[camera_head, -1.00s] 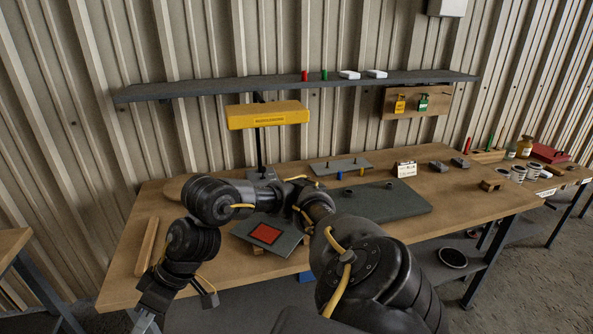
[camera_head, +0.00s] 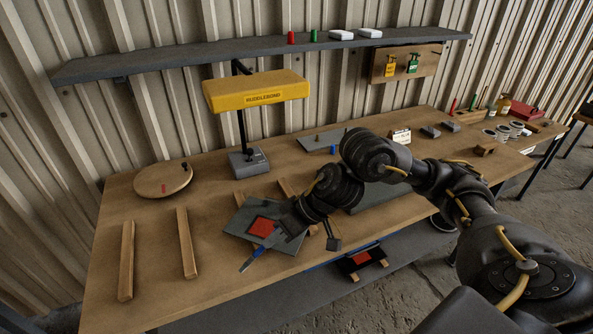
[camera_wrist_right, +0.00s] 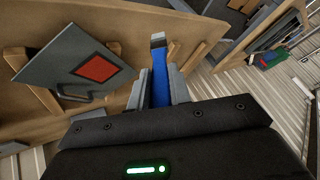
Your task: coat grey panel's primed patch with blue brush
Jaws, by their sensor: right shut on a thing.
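The grey panel (camera_head: 240,218) with its red patch (camera_head: 262,227) lies on wooden supports near the table's front edge. It also shows at the left of the right wrist view (camera_wrist_right: 65,58), with the red patch (camera_wrist_right: 97,68) uncovered. My right gripper (camera_head: 270,243) is shut on the blue brush (camera_head: 257,252), beside the panel's front edge. In the right wrist view the brush (camera_wrist_right: 160,82) stands out between the fingers, its pale tip apart from the patch. My right forearm and hand hide the panel's right side in the head view. My left gripper is out of view.
A yellow lamp (camera_head: 255,91) stands behind the panel, and a round wooden board (camera_head: 163,179) lies to its left. Two wooden bars (camera_head: 187,243) lie at the left. A dark piece with a red face (camera_head: 362,259) sits below the table's front edge. Cans and bottles stand far right.

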